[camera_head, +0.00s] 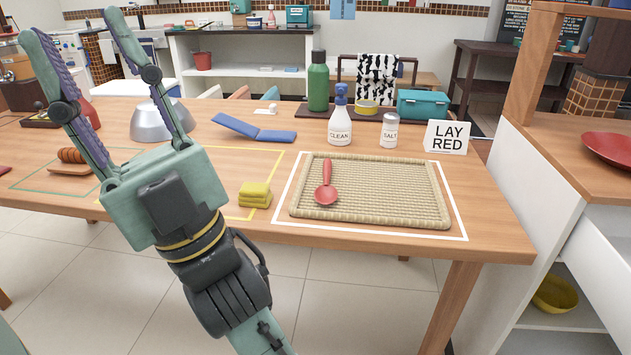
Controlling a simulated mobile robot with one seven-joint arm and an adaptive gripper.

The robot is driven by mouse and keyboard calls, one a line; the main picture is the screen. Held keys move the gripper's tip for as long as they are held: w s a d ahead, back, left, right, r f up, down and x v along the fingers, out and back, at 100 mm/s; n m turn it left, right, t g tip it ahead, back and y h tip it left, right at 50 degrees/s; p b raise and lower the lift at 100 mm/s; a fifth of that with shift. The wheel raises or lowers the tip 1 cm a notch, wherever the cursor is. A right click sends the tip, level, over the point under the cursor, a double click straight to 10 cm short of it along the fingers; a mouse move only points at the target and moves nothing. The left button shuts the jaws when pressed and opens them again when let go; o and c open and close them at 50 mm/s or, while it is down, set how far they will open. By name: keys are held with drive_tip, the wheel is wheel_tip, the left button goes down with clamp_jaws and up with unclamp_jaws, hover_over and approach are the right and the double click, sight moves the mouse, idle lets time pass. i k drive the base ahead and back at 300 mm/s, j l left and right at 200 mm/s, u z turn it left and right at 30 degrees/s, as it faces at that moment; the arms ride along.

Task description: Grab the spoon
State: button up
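The red spoon (326,186) lies on the left part of a woven beige tray (400,216), its bowl toward the front edge and its handle pointing back. The tray rests on the wooden table inside a white outline. My gripper (78,22) is at the left of the view, raised high and pointing up and away, with its two fingers spread apart. It is open and nothing shows between the fingers. It is well to the left of the spoon and not touching it. The spoon is fully in view.
A yellow sponge stack (255,195) lies left of the tray. Behind the tray stand a CLEAN spray bottle (341,122), a salt shaker (390,131) and a LAY RED sign (447,137). A blue folded item (253,129) and a grey dome (160,121) lie farther left.

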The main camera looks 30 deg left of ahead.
sight(325, 195)
drive_tip(key=u, duration=0.85)
